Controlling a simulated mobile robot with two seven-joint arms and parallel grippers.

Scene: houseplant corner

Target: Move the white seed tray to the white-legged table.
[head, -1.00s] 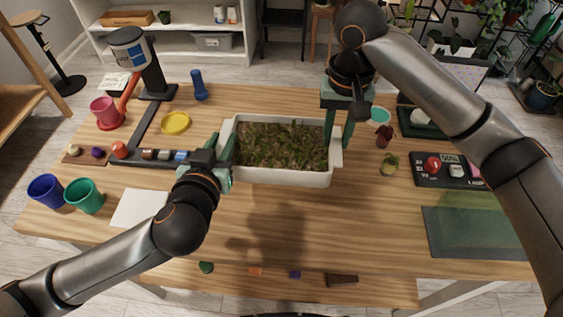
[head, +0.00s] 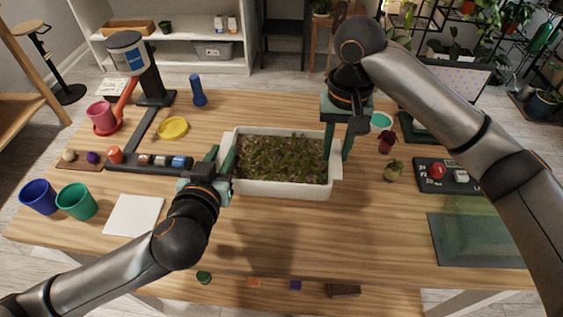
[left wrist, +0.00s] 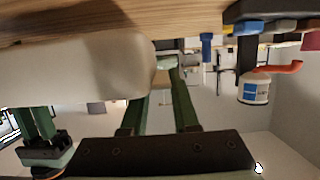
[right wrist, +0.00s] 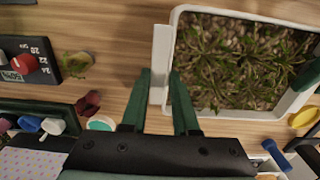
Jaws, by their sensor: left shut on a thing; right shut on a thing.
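The white seed tray (head: 285,190), filled with soil and small green plants, is at the middle of a wood-topped table (head: 370,235). My left gripper (head: 226,165) is shut on its left end. In the left wrist view, the tray's pale wall (left wrist: 80,70) lies close to the wood; I cannot tell whether it touches. My right gripper (head: 338,140) comes from above and is shut on the lip at the tray's right end. In the right wrist view, its fingers (right wrist: 158,85) straddle that lip (right wrist: 160,65). A whitish leg (head: 470,303) shows under the table's front edge.
Left of the tray are a yellow dish (head: 172,128), a dark rail (head: 130,165), blue (head: 38,197) and green cups (head: 77,201), and a white sheet (head: 133,215). A small plant (head: 393,171) and a green mat (head: 475,240) lie right. The wood in front is largely clear.

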